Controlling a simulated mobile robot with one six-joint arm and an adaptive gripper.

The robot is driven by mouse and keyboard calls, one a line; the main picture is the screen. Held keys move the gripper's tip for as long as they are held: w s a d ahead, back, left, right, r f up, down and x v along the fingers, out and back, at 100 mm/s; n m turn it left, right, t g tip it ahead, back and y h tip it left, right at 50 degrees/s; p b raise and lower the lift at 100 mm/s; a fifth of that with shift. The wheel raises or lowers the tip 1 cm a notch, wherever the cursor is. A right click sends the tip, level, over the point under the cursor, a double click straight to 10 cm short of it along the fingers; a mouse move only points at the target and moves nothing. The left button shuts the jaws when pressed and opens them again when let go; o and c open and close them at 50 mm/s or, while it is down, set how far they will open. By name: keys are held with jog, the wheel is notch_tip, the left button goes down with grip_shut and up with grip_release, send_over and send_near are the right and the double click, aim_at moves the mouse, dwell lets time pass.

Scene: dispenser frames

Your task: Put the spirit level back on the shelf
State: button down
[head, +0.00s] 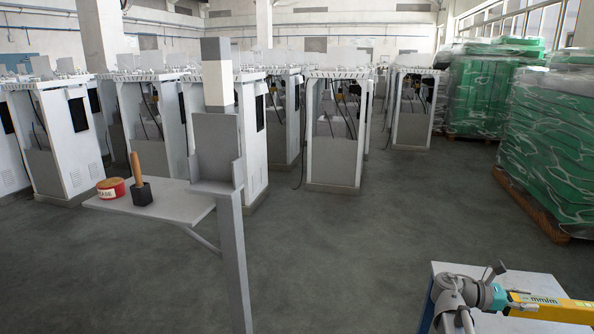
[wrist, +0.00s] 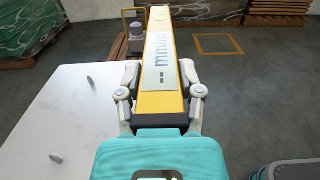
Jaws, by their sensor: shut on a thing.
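The spirit level (head: 550,308) is a long yellow bar with a pale marked face, at the lower right of the head view. My gripper (head: 504,300) is shut on one end of it. In the wrist view the level (wrist: 161,50) points straight away from me between the two fingers of my gripper (wrist: 162,95). A grey shelf (head: 182,206) on a post stands left of centre in the head view, far from my gripper. A red tin (head: 112,188) and a black-headed tool with a wooden handle (head: 140,185) stand on its left part.
A white table (wrist: 60,115) with two small grey pegs lies left of the level in the wrist view. A dark bin (wrist: 290,170) is at lower right. White cabinets (head: 335,130) and wrapped green pallets (head: 550,130) stand behind. The floor between shelf and table is clear.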

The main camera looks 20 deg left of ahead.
notch_tip(320, 180, up, 34)
jog(key=p, duration=3.2)
jog(key=shift+f, duration=0.15)
jog(key=shift+a, duration=0.1)
